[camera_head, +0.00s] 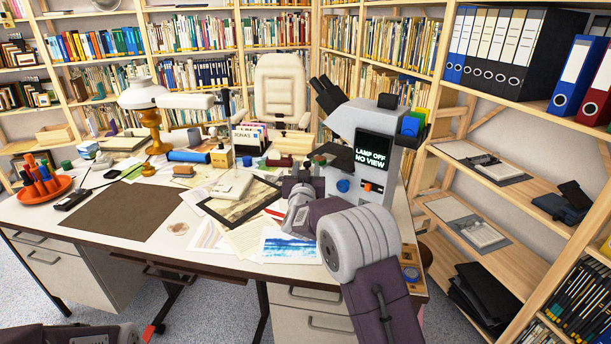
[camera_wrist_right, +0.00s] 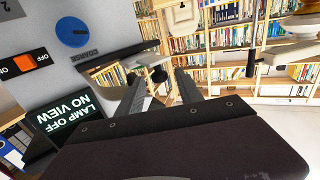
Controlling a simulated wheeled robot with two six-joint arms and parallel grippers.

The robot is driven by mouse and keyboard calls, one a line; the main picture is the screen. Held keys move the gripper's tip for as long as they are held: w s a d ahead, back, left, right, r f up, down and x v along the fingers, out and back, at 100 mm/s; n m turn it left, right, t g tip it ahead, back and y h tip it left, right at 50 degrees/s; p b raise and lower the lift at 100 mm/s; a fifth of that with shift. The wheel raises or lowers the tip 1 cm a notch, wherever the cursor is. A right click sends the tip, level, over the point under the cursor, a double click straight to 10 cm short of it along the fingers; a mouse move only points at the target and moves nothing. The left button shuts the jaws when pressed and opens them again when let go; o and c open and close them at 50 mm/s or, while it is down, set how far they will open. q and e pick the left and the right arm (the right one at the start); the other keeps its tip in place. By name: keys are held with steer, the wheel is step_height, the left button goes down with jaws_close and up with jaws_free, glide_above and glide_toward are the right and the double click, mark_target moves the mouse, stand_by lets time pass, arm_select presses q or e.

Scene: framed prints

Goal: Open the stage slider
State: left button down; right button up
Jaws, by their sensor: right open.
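The grey microscope (camera_head: 362,135) stands at the right end of the desk. Its screen (camera_head: 372,149) reads "LAMP OFF NO VIEW". A blue knob (camera_head: 343,186) and an orange switch (camera_head: 367,187) are on its side. The dark stage (camera_head: 337,155) sticks out to the left; I cannot make out a separate slider. My right gripper (camera_head: 297,181) is beside the microscope, below the stage, partly hidden by its own wrist. In the right wrist view my gripper (camera_wrist_right: 160,84) is open, near a dark plate (camera_wrist_right: 115,57) by the blue knob (camera_wrist_right: 73,31). My left gripper is outside the view.
A brown mat (camera_head: 118,213), a tray of pens (camera_head: 46,188) and a lamp (camera_head: 145,95) are at the left. Shelves (camera_head: 500,185) stand close on the right. A chair (camera_head: 280,90) is behind the desk.

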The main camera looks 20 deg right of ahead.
steer(key=v, duration=0.6)
